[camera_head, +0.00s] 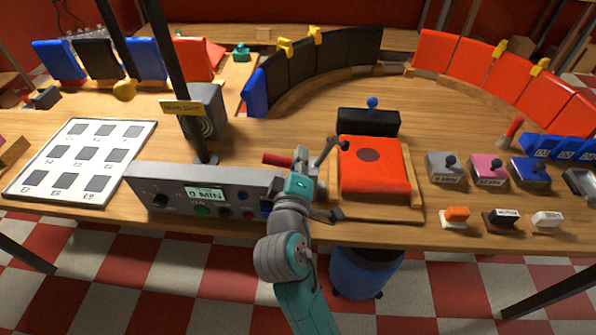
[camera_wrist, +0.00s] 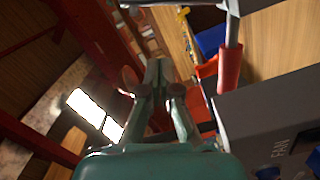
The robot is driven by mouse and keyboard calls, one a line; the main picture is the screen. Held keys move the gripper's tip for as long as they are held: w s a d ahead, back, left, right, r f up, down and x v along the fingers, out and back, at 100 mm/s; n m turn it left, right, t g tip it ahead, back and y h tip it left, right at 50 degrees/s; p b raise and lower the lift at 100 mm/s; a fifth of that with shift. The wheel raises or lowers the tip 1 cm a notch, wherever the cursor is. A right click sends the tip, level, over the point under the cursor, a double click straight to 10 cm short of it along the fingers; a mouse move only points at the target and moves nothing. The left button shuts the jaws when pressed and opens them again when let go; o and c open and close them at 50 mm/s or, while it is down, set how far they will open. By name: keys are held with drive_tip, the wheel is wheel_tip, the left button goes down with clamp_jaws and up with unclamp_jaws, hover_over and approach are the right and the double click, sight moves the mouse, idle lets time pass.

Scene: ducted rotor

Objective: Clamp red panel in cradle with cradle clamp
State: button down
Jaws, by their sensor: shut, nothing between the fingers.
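The red panel (camera_head: 358,182) lies in the wooden cradle (camera_head: 416,200), with a dark round spot on its upper face. A metal lever with a dark knob (camera_head: 326,150) stands at the cradle's left edge, tilted; it looks like the cradle clamp, though I cannot tell whether it presses on the panel. A black block with a blue ball knob (camera_head: 368,122) is behind the panel. My gripper (camera_head: 301,158) is left of the panel, by the lever; its tips are partly hidden in the head view. In the wrist view my gripper (camera_wrist: 155,78) is shut and empty.
A grey control box (camera_head: 205,190) stands just left of my gripper. A red handle (camera_head: 277,159) is close beside my gripper; a red handle on a metal rod also shows in the wrist view (camera_wrist: 229,72). Grey, pink and blue knobbed blocks (camera_head: 488,170) stand right of the cradle.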

drive_tip(key=shift+w+d+f, duration=0.25)
drive_tip(key=shift+w+d, duration=0.25)
drive_tip(key=shift+d, duration=0.15)
drive_tip(key=shift+w+d+f, duration=0.25)
drive_tip(key=shift+w+d, duration=0.3)
drive_tip(key=shift+d, duration=0.1)
drive_tip(key=shift+w+d+f, duration=0.25)
drive_tip(key=shift+w+d, duration=0.25)
drive_tip(key=shift+d, duration=0.15)
